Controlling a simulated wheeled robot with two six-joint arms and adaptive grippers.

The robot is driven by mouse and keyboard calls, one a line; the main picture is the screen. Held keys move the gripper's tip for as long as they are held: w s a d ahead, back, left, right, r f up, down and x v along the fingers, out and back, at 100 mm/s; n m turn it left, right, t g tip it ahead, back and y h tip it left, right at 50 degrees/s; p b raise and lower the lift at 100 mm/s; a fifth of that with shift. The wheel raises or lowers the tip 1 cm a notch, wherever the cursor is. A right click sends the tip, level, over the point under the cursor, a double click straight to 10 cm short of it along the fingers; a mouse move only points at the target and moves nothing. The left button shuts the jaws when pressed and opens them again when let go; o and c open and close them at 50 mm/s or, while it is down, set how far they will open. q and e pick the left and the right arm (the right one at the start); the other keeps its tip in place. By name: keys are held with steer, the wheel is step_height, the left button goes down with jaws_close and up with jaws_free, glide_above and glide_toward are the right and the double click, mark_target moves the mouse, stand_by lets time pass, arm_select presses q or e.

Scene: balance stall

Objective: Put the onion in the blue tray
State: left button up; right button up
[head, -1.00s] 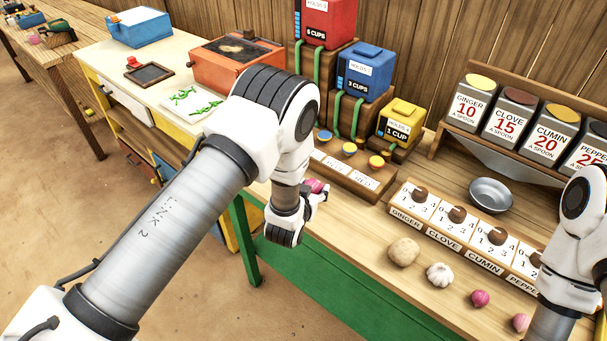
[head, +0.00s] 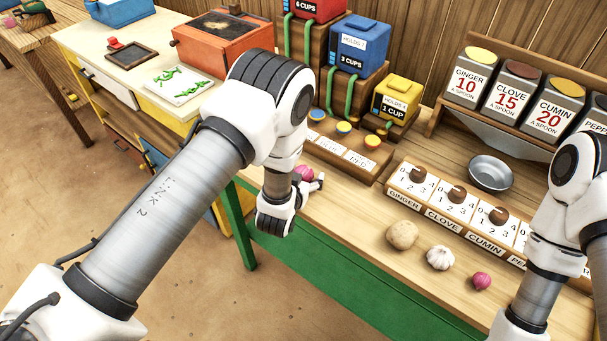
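A pink-purple onion (head: 303,173) shows at the fingers of my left gripper (head: 312,181), over the left end of the wooden counter. The gripper appears closed on it, though the wrist and fingers hide much of the grip. A blue box-shaped container (head: 122,13) stands on the pale side table at the far left, cut by the top edge. I cannot tell if it is the blue tray. My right arm stands at the right edge; its gripper is out of view.
A potato (head: 401,235), a garlic bulb (head: 440,258) and another pink bulb (head: 482,281) lie along the counter's front. Behind them are a spice dial board (head: 430,219) and metal bowl (head: 490,171). An orange box (head: 220,47) and herb board (head: 177,86) sit on the side table.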

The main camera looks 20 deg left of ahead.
arm_select(q)
steer(key=shift+s+r, duration=0.1)
steer(key=shift+r, duration=0.2)
steer(key=shift+s+f, duration=0.1)
steer(key=shift+s, duration=0.2)
steer(key=b+v, duration=0.2)
steer(key=v, duration=0.4)
steer(key=shift+s, duration=0.55)
